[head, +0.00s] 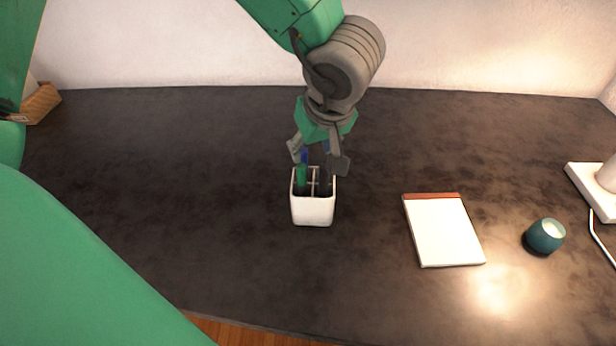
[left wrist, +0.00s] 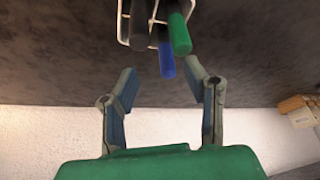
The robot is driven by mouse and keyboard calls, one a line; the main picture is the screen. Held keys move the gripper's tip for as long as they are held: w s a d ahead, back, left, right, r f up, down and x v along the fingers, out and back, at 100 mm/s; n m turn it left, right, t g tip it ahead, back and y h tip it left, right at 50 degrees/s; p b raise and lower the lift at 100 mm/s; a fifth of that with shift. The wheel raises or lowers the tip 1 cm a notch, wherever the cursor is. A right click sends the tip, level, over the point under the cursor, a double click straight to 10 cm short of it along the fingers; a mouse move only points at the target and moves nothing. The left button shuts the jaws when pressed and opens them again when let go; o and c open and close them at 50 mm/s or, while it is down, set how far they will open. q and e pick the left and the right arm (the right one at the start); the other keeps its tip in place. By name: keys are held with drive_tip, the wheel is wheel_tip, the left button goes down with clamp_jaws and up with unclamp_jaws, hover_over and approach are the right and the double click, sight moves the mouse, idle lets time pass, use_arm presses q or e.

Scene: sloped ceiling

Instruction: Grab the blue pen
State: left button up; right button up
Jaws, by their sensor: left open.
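A white pen holder (head: 313,211) stands upright near the middle of the dark desk, with several pens in its compartments. The blue pen (head: 304,156) stands in it towards the back, partly hidden behind a green pen (head: 301,177). In the left wrist view the blue pen (left wrist: 167,62) points towards my gripper, beside the green pen (left wrist: 179,36) and dark pens (left wrist: 138,32). My left gripper (head: 318,160) is open above the back of the holder. In the wrist view its fingers (left wrist: 162,82) stand apart on either side of the blue pen's end. My right gripper is not in view.
A notepad (head: 443,232) lies right of the holder, with a teal candle (head: 545,236) and a white lamp base (head: 592,190) further right. A wooden box (head: 41,103) is at the far left. The desk around the holder is clear.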

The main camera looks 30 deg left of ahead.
sight(307, 159)
use_arm(q)
drive_tip(key=x, duration=0.2)
drive_tip(key=b+x, duration=0.1)
drive_tip(key=x, duration=0.1)
drive_tip(key=a+x, duration=0.1)
drive_tip(key=x, duration=0.1)
drive_tip(key=shift+s+r, duration=0.1)
drive_tip(key=shift+s, duration=0.2)
drive_tip(key=shift+w+a+f, duration=0.25)
drive_tip(key=shift+f, duration=0.05)
drive_tip(key=shift+d+r, duration=0.15)
drive_tip(key=shift+s+d+r, duration=0.1)
drive_tip(key=shift+d, duration=0.1)
drive_tip(key=shift+c, duration=1.1)
drive_tip(key=shift+d, duration=0.25)
drive_tip(key=c, duration=0.5)
